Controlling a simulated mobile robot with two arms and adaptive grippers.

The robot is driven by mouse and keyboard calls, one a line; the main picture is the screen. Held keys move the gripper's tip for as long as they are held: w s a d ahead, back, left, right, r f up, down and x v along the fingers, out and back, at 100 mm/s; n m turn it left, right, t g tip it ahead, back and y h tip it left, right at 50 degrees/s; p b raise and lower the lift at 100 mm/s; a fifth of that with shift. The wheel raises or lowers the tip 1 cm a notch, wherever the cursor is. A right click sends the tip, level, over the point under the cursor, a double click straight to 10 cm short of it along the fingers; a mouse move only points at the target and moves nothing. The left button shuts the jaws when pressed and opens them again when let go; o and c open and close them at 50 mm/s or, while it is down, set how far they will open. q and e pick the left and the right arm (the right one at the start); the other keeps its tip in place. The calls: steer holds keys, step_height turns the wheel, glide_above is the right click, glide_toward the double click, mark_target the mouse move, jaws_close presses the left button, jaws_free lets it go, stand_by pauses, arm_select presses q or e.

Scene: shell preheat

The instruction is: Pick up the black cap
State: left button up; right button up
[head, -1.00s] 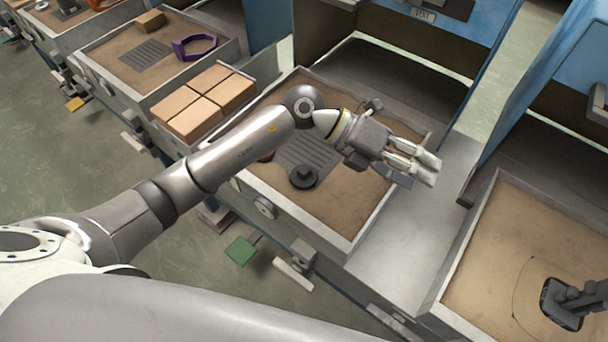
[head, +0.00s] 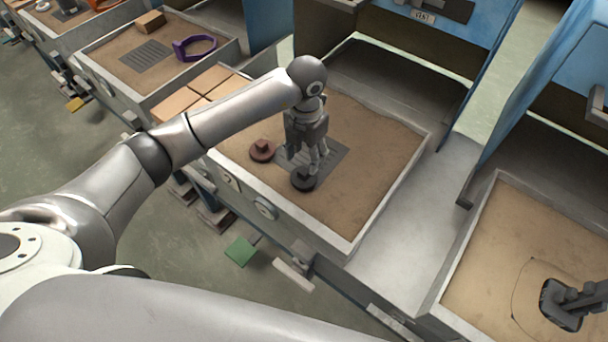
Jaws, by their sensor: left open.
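The black cap (head: 303,183) is a round dark piece at the front edge of the dark grated plate (head: 334,158) in the middle sand tray. My left gripper (head: 311,175) points down over the cap, its fingers open. The fingertips cover part of the cap, and I cannot tell whether they touch it. My right gripper is not in view.
A reddish-brown cap (head: 262,150) sits just left of the plate. Tan blocks (head: 180,104) stand left of the tray, partly behind my arm. Tray walls (head: 392,192) surround the sand. The sand right of the gripper is clear.

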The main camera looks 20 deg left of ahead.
mark_target(304, 170)
arm_select(q)
steer(key=shift+s+a+f+p, duration=0.15)
steer(key=shift+f+p, duration=0.4)
steer(key=shift+f, duration=2.15)
steer(key=c, duration=1.1)
